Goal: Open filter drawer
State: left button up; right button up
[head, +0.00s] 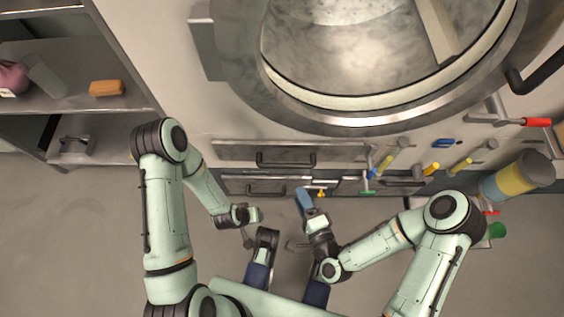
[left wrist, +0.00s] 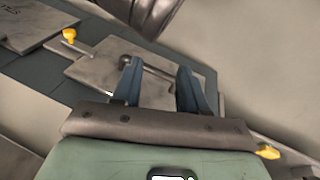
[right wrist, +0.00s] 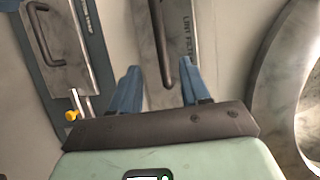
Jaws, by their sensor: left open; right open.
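The filter drawer (head: 335,152) is a wide grey panel below the big round door in the head view. In the right wrist view, the drawer (right wrist: 180,25) carries dark "LINT FILTER" lettering and a dark bar handle (right wrist: 162,50). Its front looks shut. My right gripper (head: 304,194) is open, its blue fingers in front of the lower panels in the head view. In the right wrist view its fingers (right wrist: 161,66) lie either side of the handle's line; I see no grip. My left gripper (left wrist: 160,66) is open before a smaller grey panel (left wrist: 95,72) with a handle (left wrist: 150,68).
The round door (head: 350,118) fills the top of the head view. Yellow latches (left wrist: 69,35) sit beside the lower panels. Coloured valve handles and a yellow-blue cylinder (head: 515,178) stand at the right. A shelf with an orange block (head: 107,88) is at the left. Floor at left is clear.

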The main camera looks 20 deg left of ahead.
aim_at(287, 168)
pick_arm(q)
jog(key=shift+g, duration=0.6)
jog(key=s+f+b, duration=0.1)
jog(key=f, duration=0.1)
jog(key=s+f+b, duration=0.1)
jog(key=s+f, duration=0.1)
jog(key=shift+s+a, duration=0.1)
jog(key=shift+a, duration=0.3)
pick_arm(e)
jog(key=x, duration=1.3)
jog(key=shift+r, duration=0.1)
jog(key=shift+d, duration=0.1)
grip_shut()
